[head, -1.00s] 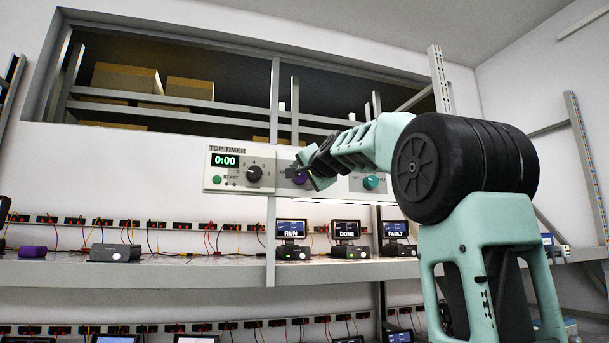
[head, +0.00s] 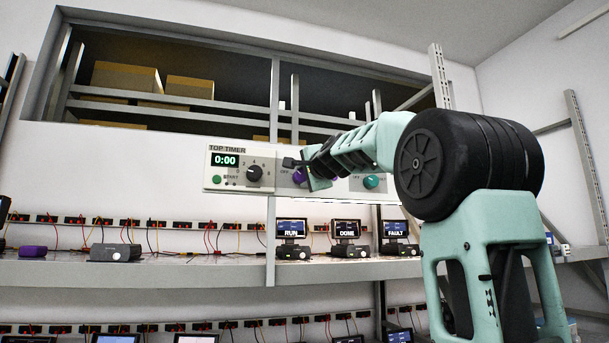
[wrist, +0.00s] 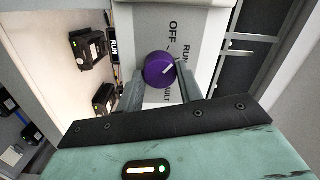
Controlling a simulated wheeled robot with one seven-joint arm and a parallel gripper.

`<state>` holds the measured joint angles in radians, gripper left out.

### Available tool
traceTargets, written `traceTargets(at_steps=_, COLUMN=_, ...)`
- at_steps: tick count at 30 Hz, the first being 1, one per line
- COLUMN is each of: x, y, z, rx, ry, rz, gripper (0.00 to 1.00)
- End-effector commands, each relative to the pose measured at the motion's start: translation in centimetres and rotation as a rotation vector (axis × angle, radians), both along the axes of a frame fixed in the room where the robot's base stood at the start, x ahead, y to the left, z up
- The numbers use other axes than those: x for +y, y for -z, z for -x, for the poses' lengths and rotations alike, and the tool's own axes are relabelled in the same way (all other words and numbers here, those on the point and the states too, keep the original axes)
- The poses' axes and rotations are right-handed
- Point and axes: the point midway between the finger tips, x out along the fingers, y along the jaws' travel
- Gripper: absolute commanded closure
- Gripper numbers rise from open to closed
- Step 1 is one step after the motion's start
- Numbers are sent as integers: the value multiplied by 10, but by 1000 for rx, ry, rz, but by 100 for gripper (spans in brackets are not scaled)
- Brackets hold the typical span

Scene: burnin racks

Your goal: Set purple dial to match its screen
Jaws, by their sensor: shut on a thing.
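The purple dial (wrist: 159,70) sits on a pale panel, with a white pointer mark on its face. In the wrist view the labels OFF, RUN and a partly hidden word ending in "ULT" surround it, and the pointer lies toward RUN. In the head view the dial (head: 299,176) is partly covered by my gripper (head: 303,170). In the wrist view my gripper (wrist: 155,88) has a finger on each side of the dial and is shut on it. Screens on the bench read RUN (head: 291,229), DONE (head: 346,230) and FAULT (head: 395,230); which belongs to the dial I cannot tell.
The same panel holds a black timer dial (head: 254,173), a 0:00 display (head: 225,160) and a teal dial (head: 371,182). A long shelf (head: 180,273) with devices and wires runs below. Boxes (head: 126,77) stand behind the wall opening.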

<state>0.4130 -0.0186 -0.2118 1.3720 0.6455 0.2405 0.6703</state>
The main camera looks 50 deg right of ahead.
Motion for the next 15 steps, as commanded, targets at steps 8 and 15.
traceTargets(at_steps=8, x=1, y=1, z=-1, rx=-115, ry=-1, rz=-196, gripper=87)
traceTargets(at_steps=15, x=1, y=2, z=-1, rx=-190, ry=-1, rz=-317, gripper=87)
